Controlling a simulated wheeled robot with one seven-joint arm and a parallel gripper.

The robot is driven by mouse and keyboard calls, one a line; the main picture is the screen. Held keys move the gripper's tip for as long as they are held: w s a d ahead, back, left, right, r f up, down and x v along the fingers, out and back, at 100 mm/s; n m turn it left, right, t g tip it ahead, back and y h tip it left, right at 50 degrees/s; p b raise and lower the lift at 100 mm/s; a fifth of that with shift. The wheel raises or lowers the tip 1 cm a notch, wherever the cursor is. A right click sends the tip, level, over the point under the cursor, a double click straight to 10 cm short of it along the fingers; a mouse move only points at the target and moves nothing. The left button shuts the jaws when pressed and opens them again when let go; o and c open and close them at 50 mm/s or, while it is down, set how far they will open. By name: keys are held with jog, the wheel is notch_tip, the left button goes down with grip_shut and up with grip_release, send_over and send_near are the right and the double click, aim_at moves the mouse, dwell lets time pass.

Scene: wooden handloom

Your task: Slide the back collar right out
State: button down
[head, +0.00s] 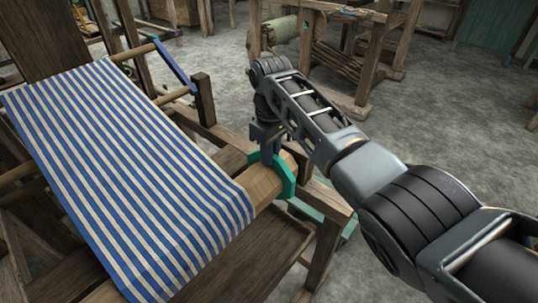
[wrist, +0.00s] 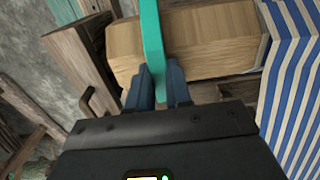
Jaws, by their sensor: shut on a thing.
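The teal collar (head: 288,180) is a flat angular piece around the wooden beam (head: 263,188), near the beam's right end. In the wrist view the collar (wrist: 152,38) crosses the pale beam (wrist: 215,40) as an upright band. My gripper (head: 267,150) reaches down onto the collar's upper edge. In the wrist view my gripper (wrist: 159,88) has its two blue-grey fingers on either side of the teal edge, shut on it. The underside of the collar is hidden.
Blue-and-white striped cloth (head: 125,175) covers the beam to the left of the collar. A wooden upright post (head: 204,98) stands behind, and the loom's frame (head: 325,240) lies below and right. Open grey floor (head: 440,130) extends to the right.

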jog(key=c, duration=1)
grip_release()
jog(key=shift+w+d, duration=0.15)
jog(key=shift+w, duration=0.1)
jog(key=shift+c, duration=0.2)
jog(key=shift+r, duration=3.95)
jog(key=shift+s, duration=0.1)
